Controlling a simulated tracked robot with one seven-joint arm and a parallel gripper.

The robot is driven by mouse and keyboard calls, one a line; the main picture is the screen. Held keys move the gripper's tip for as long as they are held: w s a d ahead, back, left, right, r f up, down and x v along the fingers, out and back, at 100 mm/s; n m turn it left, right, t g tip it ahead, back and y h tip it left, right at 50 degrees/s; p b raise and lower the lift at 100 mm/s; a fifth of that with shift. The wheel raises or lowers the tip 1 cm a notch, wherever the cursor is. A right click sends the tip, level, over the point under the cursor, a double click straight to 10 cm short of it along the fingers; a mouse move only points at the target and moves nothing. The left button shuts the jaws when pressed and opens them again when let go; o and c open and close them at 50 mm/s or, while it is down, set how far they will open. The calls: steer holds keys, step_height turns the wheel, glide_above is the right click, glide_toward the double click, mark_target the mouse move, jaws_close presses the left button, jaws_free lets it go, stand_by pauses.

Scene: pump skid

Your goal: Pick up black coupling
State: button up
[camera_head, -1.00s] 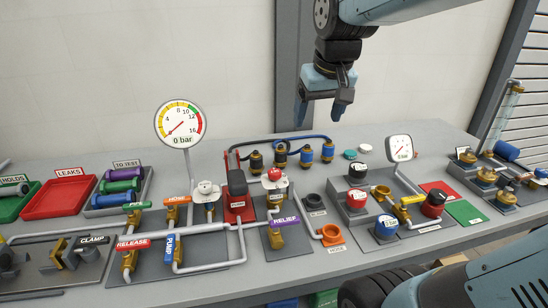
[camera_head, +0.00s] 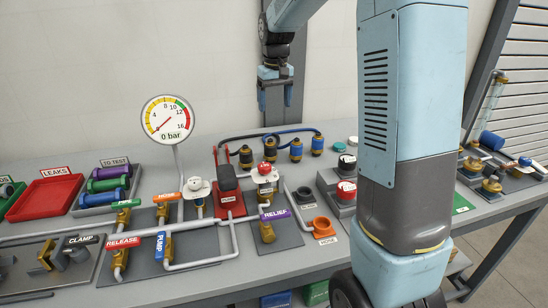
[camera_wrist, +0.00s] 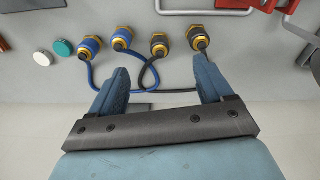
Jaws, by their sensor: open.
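Two black couplings with gold rings stand at the back of the bench. One black coupling (camera_head: 246,157) is at the left end of the row, and the other (camera_head: 269,150) is beside it, partly behind a red-topped valve. Both black couplings show in the wrist view, one near the middle (camera_wrist: 160,43) and one to its right (camera_wrist: 198,38). Two blue couplings (camera_head: 296,150) stand to the right in the head view. My gripper (camera_head: 276,104) is open and empty, above the row. In the wrist view its fingers (camera_wrist: 162,80) are spread, apart from every coupling.
Black and blue hoses (camera_head: 275,133) loop behind and between the couplings. A pressure gauge (camera_head: 167,121) stands to the left, with pipework and valves in front. Teal and white caps (camera_wrist: 64,47) lie beside the row. My arm hides much of the bench's right side.

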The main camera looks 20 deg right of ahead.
steer(key=g, duration=0.1)
glide_above(270, 144)
step_height(270, 144, down, 5)
steer(key=f, duration=0.9)
steer(key=shift+w+d+f, duration=0.15)
steer(key=shift+w+f, duration=0.2)
steer(key=shift+f, duration=0.05)
steer(key=f, duration=0.5)
steer(key=shift+w, duration=0.2)
steer(key=c, duration=1.3)
steer(key=shift+o, duration=0.2)
steer(key=shift+r, duration=0.2)
